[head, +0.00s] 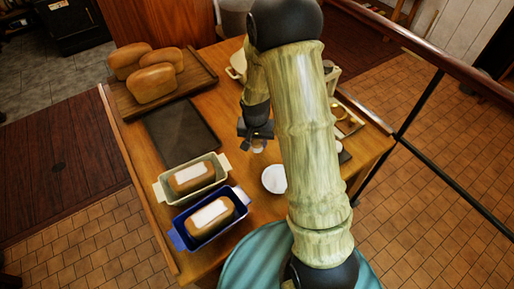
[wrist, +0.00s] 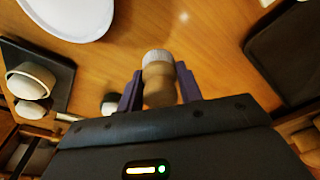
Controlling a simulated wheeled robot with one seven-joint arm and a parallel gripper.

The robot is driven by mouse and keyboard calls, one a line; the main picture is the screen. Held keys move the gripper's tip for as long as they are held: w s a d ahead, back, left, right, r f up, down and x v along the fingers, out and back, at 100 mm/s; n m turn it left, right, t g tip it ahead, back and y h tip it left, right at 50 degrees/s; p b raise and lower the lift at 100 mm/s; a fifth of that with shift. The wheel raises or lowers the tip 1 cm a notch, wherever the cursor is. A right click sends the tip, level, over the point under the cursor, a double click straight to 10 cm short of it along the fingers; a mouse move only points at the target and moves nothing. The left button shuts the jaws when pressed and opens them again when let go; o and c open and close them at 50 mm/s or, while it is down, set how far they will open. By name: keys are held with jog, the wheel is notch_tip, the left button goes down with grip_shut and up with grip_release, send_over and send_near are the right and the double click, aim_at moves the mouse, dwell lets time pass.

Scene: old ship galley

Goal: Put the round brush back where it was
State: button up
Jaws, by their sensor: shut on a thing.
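My gripper (wrist: 159,88) is shut on the round brush (wrist: 158,75), with one dark purple finger on each side. The brush has a tan, wood-like body and a pale grey-white end towards the top of the wrist view. In the head view my gripper (head: 257,135) is over the middle of the wooden table, and the brush (head: 258,147) shows small below it. My arm hides part of the table behind it. I cannot tell from these frames whether the brush touches the table.
A white round dish (head: 274,179) is close by. A dark flat tray (head: 182,131), a board (head: 204,82) with loaves, a cream tin (head: 222,166) and a blue tin (head: 180,235) are left. A pale cup-like thing (wrist: 32,80) sits on a dark square at the wrist view's left.

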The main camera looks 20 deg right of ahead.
aim_at(257, 149)
jog(key=shift+f, duration=2.05)
jog(key=shift+f, duration=0.15)
jog(key=o, duration=0.9)
jog(key=r, duration=0.4)
jog(key=s+r, duration=0.1)
jog(key=r, duration=0.7)
jog(key=shift+s+a+r, duration=0.1)
jog(key=shift+s+a, duration=0.25)
